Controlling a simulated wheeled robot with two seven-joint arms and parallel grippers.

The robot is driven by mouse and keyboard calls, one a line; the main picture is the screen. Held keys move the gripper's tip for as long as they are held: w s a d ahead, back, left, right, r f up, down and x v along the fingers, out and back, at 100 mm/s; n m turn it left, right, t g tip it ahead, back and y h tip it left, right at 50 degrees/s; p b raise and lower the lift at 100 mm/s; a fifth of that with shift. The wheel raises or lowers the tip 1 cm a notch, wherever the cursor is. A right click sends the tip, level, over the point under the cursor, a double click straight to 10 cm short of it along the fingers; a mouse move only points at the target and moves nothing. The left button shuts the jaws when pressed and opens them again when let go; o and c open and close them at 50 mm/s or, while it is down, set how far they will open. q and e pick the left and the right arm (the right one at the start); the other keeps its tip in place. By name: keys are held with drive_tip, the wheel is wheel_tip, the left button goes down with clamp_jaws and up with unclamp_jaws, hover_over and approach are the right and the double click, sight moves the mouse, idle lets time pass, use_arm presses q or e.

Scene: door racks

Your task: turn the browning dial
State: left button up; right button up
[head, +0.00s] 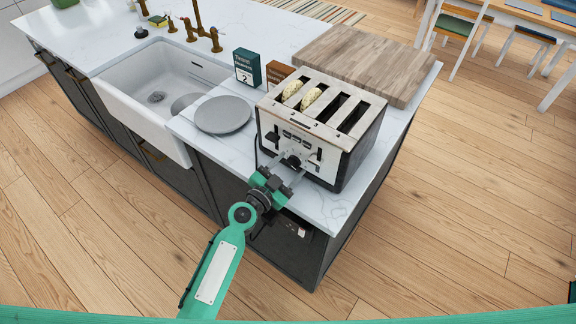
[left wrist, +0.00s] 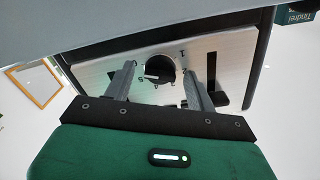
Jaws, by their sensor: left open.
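The silver four-slot toaster (head: 345,104) stands near the counter's front right corner, with black ends and a slice of bread in each of two left slots. The browning dial (head: 293,160) is a dark round knob low on its front panel. In the left wrist view the dial (left wrist: 160,68) sits between my fingers, with number marks around it. My left gripper (head: 287,167) is open at the toaster's front, one finger on either side of the dial. I cannot tell whether the fingers touch it. The dial is partly hidden in the head view. My right gripper is not in view.
A grey plate (head: 223,115) lies left of the toaster. A teal box (head: 247,68) and a brown box (head: 279,73) stand behind the plate. A wooden board (head: 352,62) lies behind the toaster. A white sink (head: 136,108) is at the left. The floor in front is clear.

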use_arm(q)
drive_tip(key=c, duration=1)
